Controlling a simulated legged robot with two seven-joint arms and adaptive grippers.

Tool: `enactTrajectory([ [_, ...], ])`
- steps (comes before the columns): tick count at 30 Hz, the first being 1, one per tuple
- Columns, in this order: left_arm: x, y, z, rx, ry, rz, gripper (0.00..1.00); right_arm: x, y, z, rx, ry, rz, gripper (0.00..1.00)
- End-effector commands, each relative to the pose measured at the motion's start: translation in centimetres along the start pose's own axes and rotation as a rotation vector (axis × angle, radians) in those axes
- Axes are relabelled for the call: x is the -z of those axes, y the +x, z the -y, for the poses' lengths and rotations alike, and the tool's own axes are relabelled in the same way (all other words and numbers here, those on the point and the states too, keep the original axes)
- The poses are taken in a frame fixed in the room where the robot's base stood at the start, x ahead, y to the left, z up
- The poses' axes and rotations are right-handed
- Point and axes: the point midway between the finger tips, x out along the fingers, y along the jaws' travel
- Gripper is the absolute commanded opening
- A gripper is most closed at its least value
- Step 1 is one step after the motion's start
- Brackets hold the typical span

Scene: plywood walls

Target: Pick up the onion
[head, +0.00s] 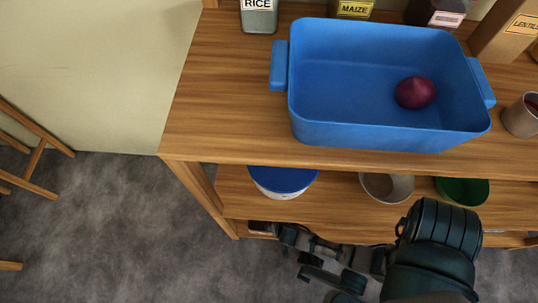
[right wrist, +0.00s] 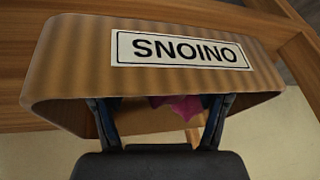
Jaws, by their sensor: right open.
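A dark red onion (head: 416,92) lies in the blue bin (head: 340,128) on the top shelf. In the right wrist view a brown box (right wrist: 70,75) bears a label reading ONIONS upside down. A magenta thing (right wrist: 180,105), perhaps an onion, shows in part at the box's edge between my fingers; the rest is hidden. My right gripper (right wrist: 163,102) is open, its fingertips at that edge. In the head view my right gripper (head: 285,252) is low before the shelf unit, far below the blue bin. My left gripper is not in view.
The lower shelf holds a blue-topped tub (head: 283,183), a grey bowl (head: 386,187) and a green bowl (head: 462,190). RICE (head: 259,17) and MAIZE (head: 352,8) containers stand at the back. A cup (head: 520,117) is at right. Wooden furniture (head: 35,158) stands left; the floor between is clear.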

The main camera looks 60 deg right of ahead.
Motion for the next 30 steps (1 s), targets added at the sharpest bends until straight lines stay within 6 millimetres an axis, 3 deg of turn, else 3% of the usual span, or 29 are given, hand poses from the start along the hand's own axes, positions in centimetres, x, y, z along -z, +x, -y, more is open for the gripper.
enactTrajectory([
  [6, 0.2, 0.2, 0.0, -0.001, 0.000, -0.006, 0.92, 0.2, -0.1, 0.2, 0.003, 0.001, -0.003, 0.74],
  [12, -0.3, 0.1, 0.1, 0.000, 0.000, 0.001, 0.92, 0.2, -0.1, 0.2, 0.002, 0.001, -0.003, 0.24],
  [23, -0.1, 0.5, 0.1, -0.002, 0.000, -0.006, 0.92, 0.5, -0.3, 0.3, 0.004, 0.001, -0.005, 0.23],
  [26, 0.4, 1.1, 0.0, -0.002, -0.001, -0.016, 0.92, 1.0, -0.9, 0.5, 0.007, 0.002, -0.007, 0.23],
  [30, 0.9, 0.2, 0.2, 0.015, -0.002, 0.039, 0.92, 2.1, -2.1, 0.9, 0.011, 0.001, -0.011, 0.23],
])
